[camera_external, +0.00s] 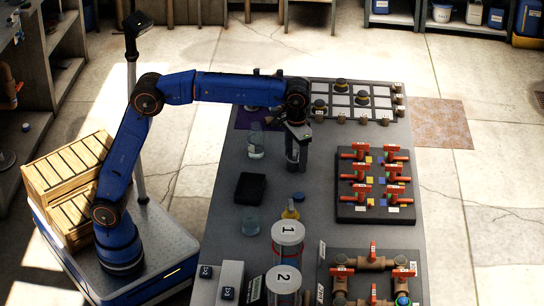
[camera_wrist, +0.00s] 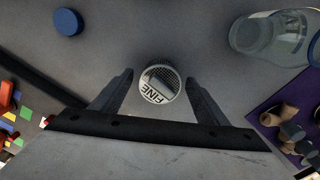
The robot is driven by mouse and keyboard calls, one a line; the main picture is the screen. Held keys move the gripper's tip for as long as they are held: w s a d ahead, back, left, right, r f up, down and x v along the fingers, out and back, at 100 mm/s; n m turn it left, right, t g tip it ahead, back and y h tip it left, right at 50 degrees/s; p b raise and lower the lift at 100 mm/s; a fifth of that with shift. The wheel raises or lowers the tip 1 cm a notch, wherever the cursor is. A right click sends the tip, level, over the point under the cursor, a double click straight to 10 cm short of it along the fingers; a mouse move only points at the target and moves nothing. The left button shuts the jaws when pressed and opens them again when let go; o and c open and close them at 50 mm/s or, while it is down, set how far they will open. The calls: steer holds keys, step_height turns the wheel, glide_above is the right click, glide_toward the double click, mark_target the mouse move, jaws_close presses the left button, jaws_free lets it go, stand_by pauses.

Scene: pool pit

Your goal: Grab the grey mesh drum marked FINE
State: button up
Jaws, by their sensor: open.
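The grey mesh drum marked FINE (camera_wrist: 160,84) shows in the wrist view as a small round mesh end with a white label, lettering upside down. My gripper (camera_wrist: 159,77) is open, with one finger on each side of the drum and a visible gap at both sides. The wrist view does not tell how deep the drum sits between the fingers. In the external view my gripper (camera_external: 296,159) points down low over the grey bench (camera_external: 226,205), and the drum cannot be made out clearly there.
A clear jar (camera_external: 256,145) stands left of my gripper. A black box (camera_external: 250,187) and a blue cap (camera_external: 299,197) lie nearer the camera. The red valve board (camera_external: 347,213) is on the right; a gridded tray (camera_external: 341,86) is behind. Numbered canisters (camera_external: 288,248) stand in front.

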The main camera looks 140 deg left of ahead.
steer(key=shift+f, duration=0.15)
steer(key=c, duration=1.2)
steer(key=shift+o, duration=0.2)
